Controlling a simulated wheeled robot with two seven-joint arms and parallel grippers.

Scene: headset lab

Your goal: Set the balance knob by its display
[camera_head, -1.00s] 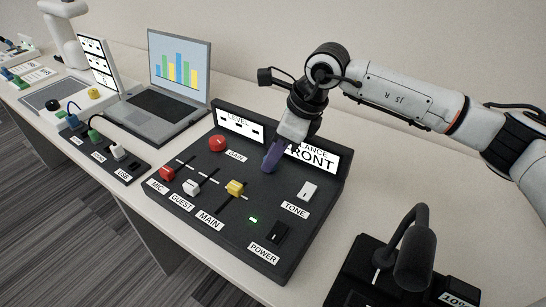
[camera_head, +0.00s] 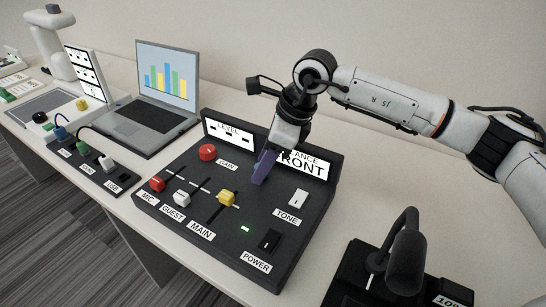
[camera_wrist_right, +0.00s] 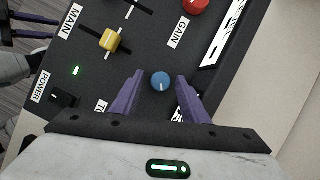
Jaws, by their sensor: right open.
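The blue balance knob (camera_wrist_right: 160,81) shows in the right wrist view, with a white mark pointing toward the gripper's base. My right gripper (camera_wrist_right: 157,92) is open, its two purple fingers on either side of the knob with gaps beside it. In the head view my right gripper (camera_head: 263,168) comes down over the mixer panel (camera_head: 262,212) and hides the knob. The balance display (camera_head: 304,166) behind it is partly covered by the gripper; the letters "ANCE" and "RONT" can be read.
A microphone (camera_head: 406,245) stands at front right, a laptop (camera_head: 165,85) at back left.

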